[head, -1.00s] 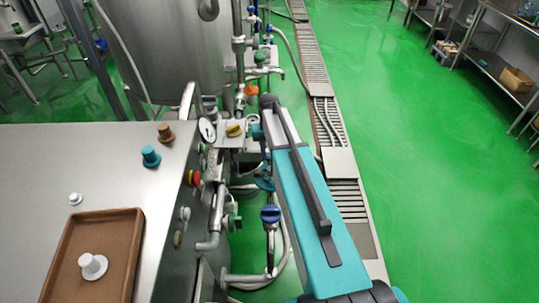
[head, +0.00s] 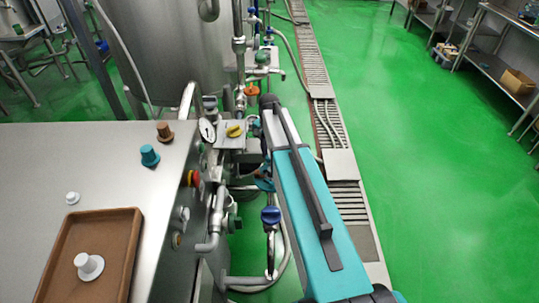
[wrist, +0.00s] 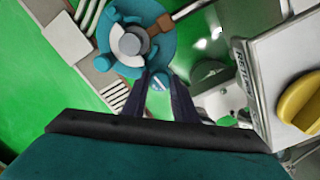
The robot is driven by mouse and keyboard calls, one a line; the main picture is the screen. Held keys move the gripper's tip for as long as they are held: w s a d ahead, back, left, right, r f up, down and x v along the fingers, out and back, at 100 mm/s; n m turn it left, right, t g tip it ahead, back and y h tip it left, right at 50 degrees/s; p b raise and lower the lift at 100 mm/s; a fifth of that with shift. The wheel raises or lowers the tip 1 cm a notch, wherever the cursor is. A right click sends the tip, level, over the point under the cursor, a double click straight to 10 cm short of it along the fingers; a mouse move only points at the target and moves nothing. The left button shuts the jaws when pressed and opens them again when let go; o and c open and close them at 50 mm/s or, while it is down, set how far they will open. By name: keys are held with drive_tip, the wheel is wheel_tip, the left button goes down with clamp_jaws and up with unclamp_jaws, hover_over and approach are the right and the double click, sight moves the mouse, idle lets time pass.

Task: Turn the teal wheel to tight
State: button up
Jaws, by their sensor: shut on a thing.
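The teal wheel (wrist: 118,58) shows at the top of the wrist view, a round lobed handwheel with a grey hub in its middle. A brown bar reaches from near its hub toward the upper right. My gripper (wrist: 159,82) is below the wheel in that view, with its two dark fingers closed on a small teal part at the wheel's lower right edge. How that part joins the wheel is partly hidden by the fingers. In the head view my arm hides most of this area, and I cannot make out the wheel's tight mark.
A panel with a yellow knob (wrist: 302,101) is close on the right in the wrist view. In the head view, pipes and a blue-handled valve (head: 270,215) stand left of my arm. A steel table holds a brown tray (head: 62,240).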

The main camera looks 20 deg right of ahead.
sight(269, 157)
drive_tip(key=shift+m, duration=0.6)
drive_tip(key=o, duration=1)
drive_tip(key=shift+o, duration=0.2)
drive_tip(key=shift+r, duration=0.2)
wheel_tip(269, 157, up, 13)
drive_tip(key=b, duration=0.2)
drive_tip(key=shift+r, duration=0.2)
drive_tip(key=shift+r, duration=0.15)
